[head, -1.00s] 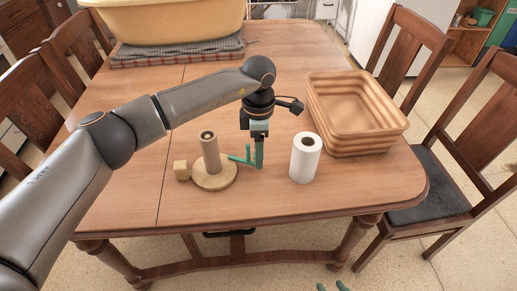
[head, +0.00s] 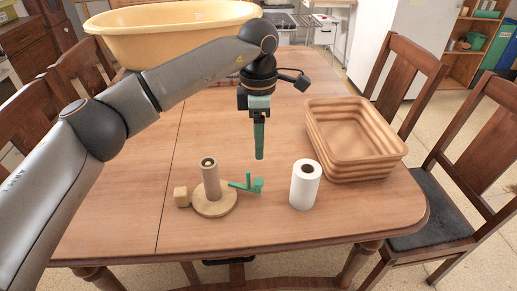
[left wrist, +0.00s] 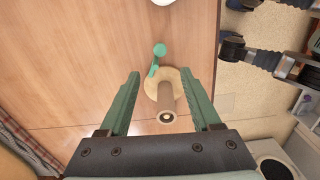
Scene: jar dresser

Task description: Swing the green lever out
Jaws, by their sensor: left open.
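The green lever (head: 240,185) sticks out to the right from the round wooden base of a paper towel holder (head: 214,207). It has an upright pin and a round green end, and also shows in the left wrist view (left wrist: 158,52). The holder's brown post (head: 209,180) stands upright. My left gripper (head: 259,156) points down above the lever's outer end, apart from it. In the left wrist view its two green fingers (left wrist: 162,77) are spread and empty, with the post between and below them. My right gripper is not seen.
A white paper roll (head: 305,185) stands right of the lever. A ribbed brown basket (head: 330,150) sits behind it. A small wooden block (head: 181,197) touches or adjoins the base's left side. A yellow tub (head: 170,45) is at the back. The table front is clear.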

